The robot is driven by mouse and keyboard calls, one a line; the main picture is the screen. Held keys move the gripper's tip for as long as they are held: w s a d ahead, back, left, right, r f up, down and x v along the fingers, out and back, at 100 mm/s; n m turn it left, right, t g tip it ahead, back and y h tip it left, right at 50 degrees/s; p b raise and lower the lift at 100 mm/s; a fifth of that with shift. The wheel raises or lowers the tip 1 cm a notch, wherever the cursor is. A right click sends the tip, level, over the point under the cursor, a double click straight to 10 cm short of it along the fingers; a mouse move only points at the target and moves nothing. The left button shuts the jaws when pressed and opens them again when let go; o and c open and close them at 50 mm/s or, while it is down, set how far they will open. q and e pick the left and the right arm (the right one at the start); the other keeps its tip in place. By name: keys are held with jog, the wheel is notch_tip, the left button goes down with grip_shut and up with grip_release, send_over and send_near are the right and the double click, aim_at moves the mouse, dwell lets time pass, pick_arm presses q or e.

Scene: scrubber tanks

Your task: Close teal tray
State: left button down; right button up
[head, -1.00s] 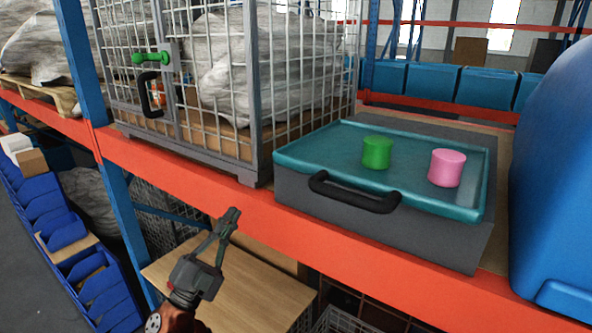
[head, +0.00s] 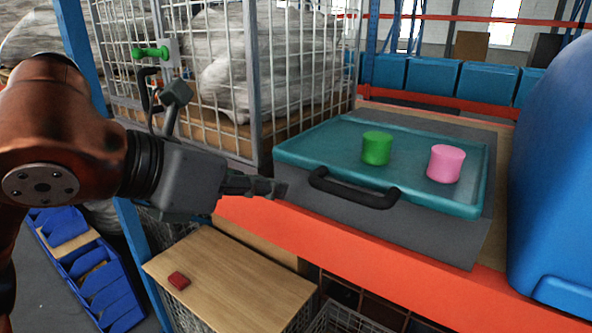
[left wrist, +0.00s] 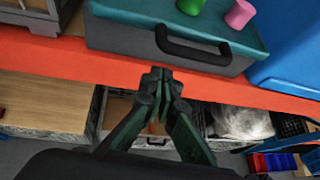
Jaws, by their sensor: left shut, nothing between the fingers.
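The teal tray (head: 318,145) lies on a dark grey box (head: 410,231) on the shelf. A black handle (head: 352,191) is on its front side. A green cylinder (head: 377,148) and a pink cylinder (head: 446,164) stand on the tray. My left gripper (head: 284,190) is shut and empty, left of the handle and near the box's front left corner; contact cannot be told. In the left wrist view the shut fingertips (left wrist: 158,76) point toward the box's front, below and left of the handle (left wrist: 192,49). My right gripper is not in view.
A wire cage (head: 225,90) with wrapped goods stands left of the tray. A large blue container (head: 555,180) stands close on the right. The orange shelf beam (head: 300,235) runs along the front. A wooden surface (head: 230,285) with a small red block (head: 179,281) lies below.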

pick_arm(q)
jog(key=w+d+f+n+t+y+p, duration=0.1)
jog(key=w+d+p, duration=0.3)
jog(key=w, duration=0.6)
jog(key=shift+f+y+p, duration=0.3)
jog(key=shift+f+p, duration=0.45)
jog(key=shift+f, duration=0.1)
